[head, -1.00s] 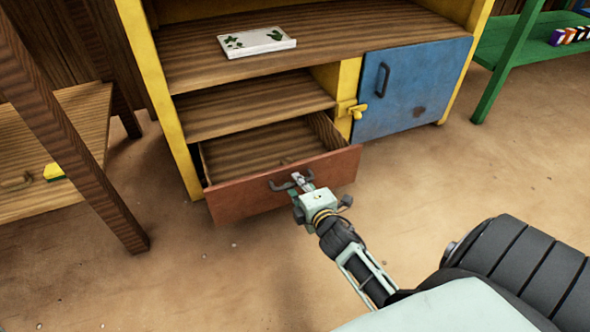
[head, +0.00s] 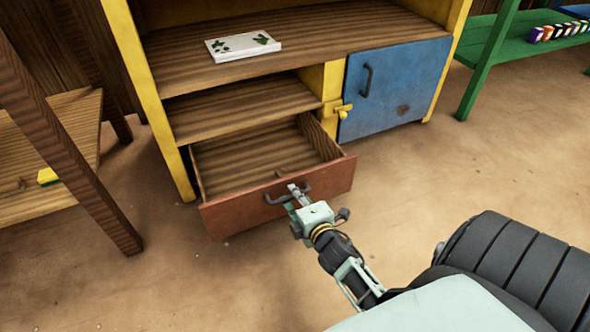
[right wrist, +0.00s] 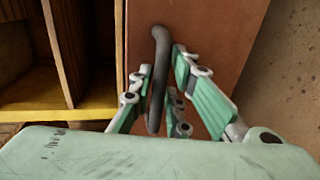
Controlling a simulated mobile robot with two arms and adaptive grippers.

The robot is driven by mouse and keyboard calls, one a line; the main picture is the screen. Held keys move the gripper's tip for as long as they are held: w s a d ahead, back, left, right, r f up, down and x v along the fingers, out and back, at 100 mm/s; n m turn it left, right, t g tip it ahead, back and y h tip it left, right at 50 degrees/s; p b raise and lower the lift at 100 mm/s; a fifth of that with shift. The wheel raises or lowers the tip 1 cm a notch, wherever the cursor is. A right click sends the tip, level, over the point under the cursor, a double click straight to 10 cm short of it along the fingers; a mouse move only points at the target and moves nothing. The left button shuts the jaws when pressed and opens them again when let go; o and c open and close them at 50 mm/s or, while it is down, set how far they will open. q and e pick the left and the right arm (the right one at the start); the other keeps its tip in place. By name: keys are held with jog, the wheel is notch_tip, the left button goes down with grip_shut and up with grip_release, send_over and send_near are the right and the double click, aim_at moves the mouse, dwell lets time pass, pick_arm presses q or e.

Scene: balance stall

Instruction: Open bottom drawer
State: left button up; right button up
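The bottom drawer (head: 232,214) has a red-brown front and a wooden inside. It is pulled partway out of the yellow-framed cabinet (head: 180,170). Its dark curved handle (head: 272,199) is on the front; it also shows in the right wrist view (right wrist: 158,75). My right gripper (head: 296,190) is at the handle. In the right wrist view its green fingers (right wrist: 163,72) lie close on both sides of the handle bar and appear closed on it. The drawer floor looks mostly bare, with a small brown shape near the front that I cannot make out. My left gripper is out of view.
An open shelf (head: 240,108) is above the drawer. A blue door (head: 395,90) with a yellow latch (head: 342,111) is to its right, shut. A white tile (head: 243,46) lies on the cabinet's upper surface. A wooden table stands left, a green one right. The floor before the drawer is clear.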

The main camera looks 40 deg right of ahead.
jog(key=shift+s, duration=0.15)
jog(key=v, duration=1.1)
jog(key=shift+s, duration=0.35)
jog(key=shift+a, duration=0.1)
